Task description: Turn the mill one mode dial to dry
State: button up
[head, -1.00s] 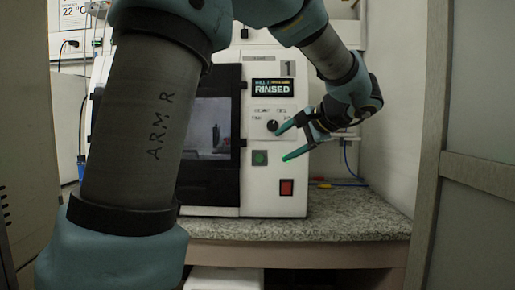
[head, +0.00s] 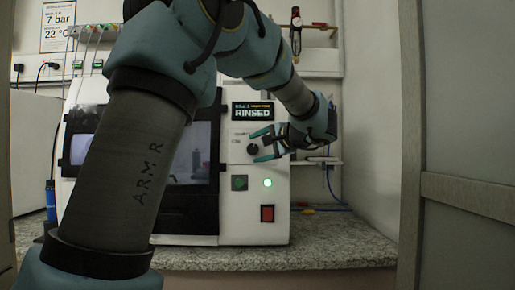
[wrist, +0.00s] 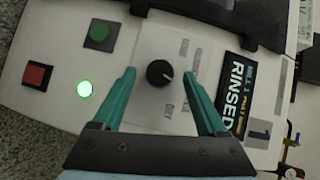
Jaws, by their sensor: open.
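The mode dial (wrist: 159,73) is a round black knob on the white front panel of mill one (head: 278,215). Its white pointer mark faces the lower right in the wrist view. Small labels surround it; one below it seems to read "DRY" (wrist: 168,110), and the others are hard to read. My gripper (wrist: 160,76) is open, with one teal finger on each side of the dial and visible gaps to it. In the head view my gripper (head: 255,147) is at the dial and partly hides the labels. The display (head: 252,111) reads "RINSED".
A dark glass door (head: 195,165) is to the left. Granite counter (head: 330,243) lies in front. A grey panel (head: 465,190) stands at right.

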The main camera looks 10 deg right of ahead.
jog(key=shift+w+a, duration=0.15)
jog(key=shift+w, duration=0.1)
grip_shut()
dwell(0.5)
